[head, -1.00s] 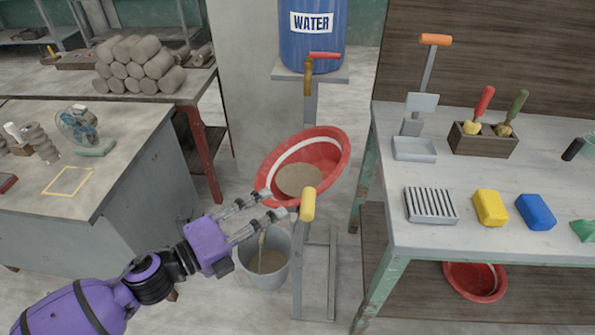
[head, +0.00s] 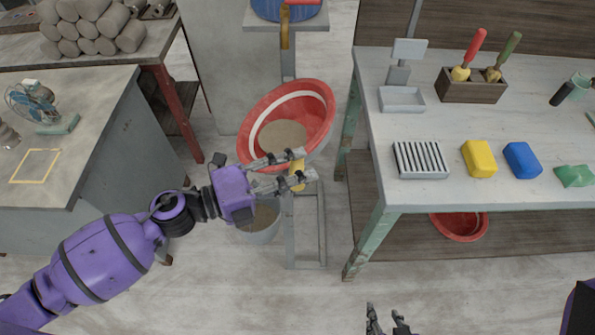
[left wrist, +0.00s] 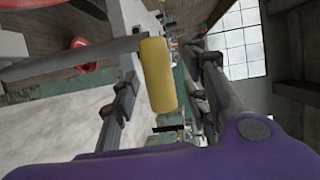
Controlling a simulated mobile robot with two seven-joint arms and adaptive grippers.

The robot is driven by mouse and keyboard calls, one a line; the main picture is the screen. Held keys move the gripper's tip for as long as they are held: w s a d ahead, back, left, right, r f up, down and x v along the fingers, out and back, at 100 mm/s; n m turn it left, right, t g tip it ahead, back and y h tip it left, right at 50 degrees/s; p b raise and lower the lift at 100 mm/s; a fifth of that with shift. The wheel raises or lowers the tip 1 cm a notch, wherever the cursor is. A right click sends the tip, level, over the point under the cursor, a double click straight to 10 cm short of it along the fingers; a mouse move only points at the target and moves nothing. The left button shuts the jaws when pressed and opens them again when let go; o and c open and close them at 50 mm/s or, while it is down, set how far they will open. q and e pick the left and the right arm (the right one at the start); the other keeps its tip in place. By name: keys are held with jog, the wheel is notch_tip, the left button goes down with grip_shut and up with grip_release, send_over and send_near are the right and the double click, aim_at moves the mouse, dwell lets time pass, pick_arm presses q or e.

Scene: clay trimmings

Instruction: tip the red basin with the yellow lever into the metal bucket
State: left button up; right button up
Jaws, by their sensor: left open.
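The red basin (head: 318,104) is held on a grey stand below the water barrel and is tilted, with greyish-brown contents (head: 283,136) inside. The yellow lever (head: 297,166) is at the basin's front; its yellow handle (left wrist: 158,75) also shows in the left wrist view. My left gripper (head: 302,170) is open, with its fingers on either side of the lever handle; I cannot tell whether they touch it. The metal bucket (head: 262,226) stands on the floor below the basin, partly hidden by my left gripper. My right gripper (head: 386,322) shows only its fingertips at the bottom edge.
A workbench (head: 400,198) on the right bears a yellow block (head: 479,158), a blue block (head: 522,160) and a ribbed tray (head: 420,160). Another red basin (head: 459,226) sits beneath it. A grey table (head: 90,150) stands at left. Floor in front is clear.

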pick_arm(q)
jog(key=shift+d, duration=0.25)
pick_arm(e)
jog(key=shift+w+a+r, duration=0.1)
jog(key=shift+w+r, duration=0.05)
jog(key=shift+r, duration=0.05)
pick_arm(q)
grip_shut()
pick_arm(e)
jog(key=shift+w+a, duration=0.1)
pick_arm(q)
jog(key=a+n+t+h+b, duration=0.2)
jog(key=a+h+b, duration=0.2)
jog(key=a+b, duration=0.3)
jog(key=b, duration=0.2)
jog(key=shift+a+f+t+b, duration=0.25)
jog(key=shift+t+b, duration=0.05)
pick_arm(e)
notch_tip(320, 180, down, 9)
jog(key=s, duration=0.2)
jog(key=shift+s+a+f+g, duration=0.2)
jog(key=shift+g, duration=0.2)
jog(key=shift+s, duration=0.1)
